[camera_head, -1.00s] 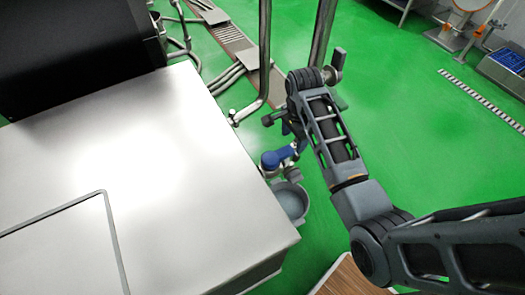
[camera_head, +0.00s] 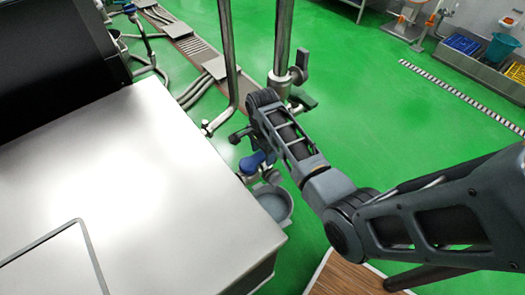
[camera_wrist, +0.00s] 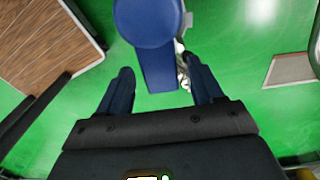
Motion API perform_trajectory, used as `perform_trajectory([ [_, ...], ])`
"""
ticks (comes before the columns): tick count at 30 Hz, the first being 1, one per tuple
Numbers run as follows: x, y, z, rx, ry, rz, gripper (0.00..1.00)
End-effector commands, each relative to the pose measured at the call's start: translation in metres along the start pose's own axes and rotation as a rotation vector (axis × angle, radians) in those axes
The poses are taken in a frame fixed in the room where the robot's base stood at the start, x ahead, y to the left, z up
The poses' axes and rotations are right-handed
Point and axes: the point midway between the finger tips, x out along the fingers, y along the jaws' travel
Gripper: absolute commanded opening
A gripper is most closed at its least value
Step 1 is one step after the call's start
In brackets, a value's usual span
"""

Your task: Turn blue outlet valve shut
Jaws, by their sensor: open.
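The blue outlet valve (camera_head: 252,161) sits beside the steel cabinet's right edge, above a grey bucket (camera_head: 272,203). In the wrist view its round blue hub (camera_wrist: 147,20) is at the top, and its flat blue lever (camera_wrist: 158,72) points down toward my palm. My gripper (camera_wrist: 157,64) is open, with one dark finger on each side of the lever. Gaps show between lever and fingers, so nothing is gripped. In the head view my arm reaches down just above the valve, and my fingertips are hard to make out there.
The large steel cabinet (camera_head: 120,180) fills the left. Vertical steel pipes (camera_head: 283,40) stand close behind my arm. A slatted brown board (camera_head: 345,275) lies at the bottom. Green floor (camera_head: 400,120) is open to the right.

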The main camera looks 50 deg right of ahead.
Motion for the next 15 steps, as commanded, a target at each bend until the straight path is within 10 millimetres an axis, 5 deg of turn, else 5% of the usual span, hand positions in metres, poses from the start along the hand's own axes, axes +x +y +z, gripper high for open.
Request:
perform_trajectory([
  [4,-0.0003,-0.0001,0.0000,0.000,0.000,0.000,0.64],
  [15,-0.0004,0.0000,0.0000,0.000,0.000,0.000,0.29],
])
